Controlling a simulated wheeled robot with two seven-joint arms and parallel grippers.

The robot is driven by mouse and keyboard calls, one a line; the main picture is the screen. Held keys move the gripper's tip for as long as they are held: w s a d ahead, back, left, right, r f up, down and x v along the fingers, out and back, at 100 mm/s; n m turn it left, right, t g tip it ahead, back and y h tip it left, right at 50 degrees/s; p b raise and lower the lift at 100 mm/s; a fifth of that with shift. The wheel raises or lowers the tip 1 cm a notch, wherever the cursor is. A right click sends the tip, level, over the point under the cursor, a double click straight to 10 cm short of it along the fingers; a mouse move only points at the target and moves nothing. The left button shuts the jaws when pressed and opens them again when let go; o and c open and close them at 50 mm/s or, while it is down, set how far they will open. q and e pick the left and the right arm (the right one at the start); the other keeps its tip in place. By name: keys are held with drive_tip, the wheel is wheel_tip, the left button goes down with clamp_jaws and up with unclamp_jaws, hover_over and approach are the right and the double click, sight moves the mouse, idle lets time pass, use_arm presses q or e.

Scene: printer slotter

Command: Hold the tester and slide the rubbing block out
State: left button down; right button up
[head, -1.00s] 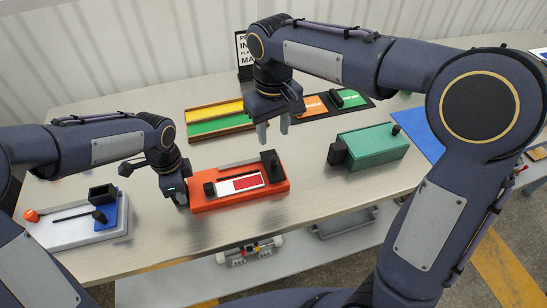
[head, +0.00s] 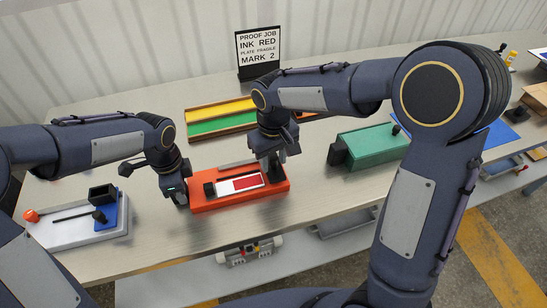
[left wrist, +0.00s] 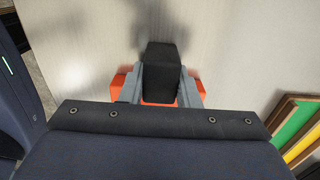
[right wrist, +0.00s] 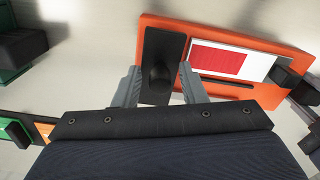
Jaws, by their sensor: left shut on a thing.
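The orange tester (head: 240,198) lies on the table in front of me, with a white strip bearing a red patch (head: 247,183) on top. My left gripper (head: 180,195) is at its left end; in the left wrist view its fingers (left wrist: 160,78) are shut on the tester's black grip (left wrist: 160,60). The black rubbing block (right wrist: 163,50) with its round knob sits at the tester's right end, beside the red patch. My right gripper (right wrist: 158,78) is open, its fingers on either side of the block with small gaps. In the head view my right gripper (head: 275,160) partly hides the block.
A green device (head: 370,148) stands to the right. A yellow and green tray (head: 215,122) lies behind, near a sign (head: 258,52). A grey plate with a blue stand (head: 108,215) is at the left. The table's front edge is close to the tester.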

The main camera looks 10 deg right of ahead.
clamp_jaws()
drive_tip(key=a, duration=0.9)
drive_tip(key=shift+s, duration=0.2)
drive_tip(key=shift+a, duration=0.1)
use_arm(q)
drive_tip(key=shift+d, duration=0.1)
use_arm(e)
drive_tip(key=shift+r, duration=0.1)
drive_tip(key=shift+o, duration=0.7)
unclamp_jaws()
